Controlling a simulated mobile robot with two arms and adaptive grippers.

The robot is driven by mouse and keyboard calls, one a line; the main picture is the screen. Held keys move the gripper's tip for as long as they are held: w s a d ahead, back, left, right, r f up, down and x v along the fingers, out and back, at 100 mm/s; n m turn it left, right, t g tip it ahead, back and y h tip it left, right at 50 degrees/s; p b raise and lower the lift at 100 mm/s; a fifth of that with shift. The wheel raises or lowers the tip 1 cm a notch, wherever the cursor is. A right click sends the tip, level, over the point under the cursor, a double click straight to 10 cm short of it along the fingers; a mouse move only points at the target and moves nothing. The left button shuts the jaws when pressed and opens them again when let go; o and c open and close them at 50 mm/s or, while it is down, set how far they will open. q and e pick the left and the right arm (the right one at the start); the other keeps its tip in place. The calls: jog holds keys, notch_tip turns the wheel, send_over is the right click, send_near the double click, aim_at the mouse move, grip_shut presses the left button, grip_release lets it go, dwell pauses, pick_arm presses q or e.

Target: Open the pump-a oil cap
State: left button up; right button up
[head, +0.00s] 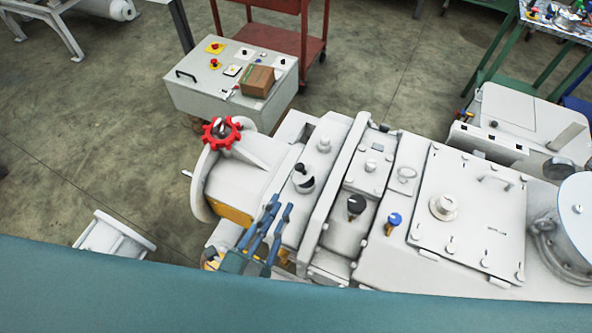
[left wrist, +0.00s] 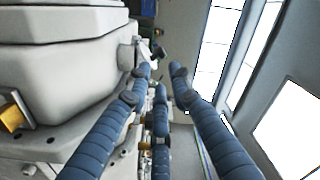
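The white pump machine (head: 262,180) lies across the head view. A black cap-like part (head: 303,181) stands on its top, and a black-topped knob (head: 356,204) and a blue-topped knob (head: 394,219) stand further right. I cannot tell which one is the pump-a oil cap. My left gripper (head: 282,207) is over the machine's near side, below and left of the black cap-like part. Its blue fingers are spread and empty. In the left wrist view the fingertips (left wrist: 160,74) are apart, with a small dark part (left wrist: 158,52) beyond them. My right gripper is not in view.
A red handwheel (head: 221,133) sits on the machine's left end. A grey control box (head: 228,86) with a brown carton (head: 257,81) stands behind it. A red cart (head: 268,36) is further back. Open floor (head: 95,135) lies to the left.

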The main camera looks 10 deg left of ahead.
aim_at(298, 171)
pick_arm(q)
jog(key=p+x, duration=0.2)
jog(key=x, duration=0.8)
jog(key=shift+s, duration=0.1)
grip_shut()
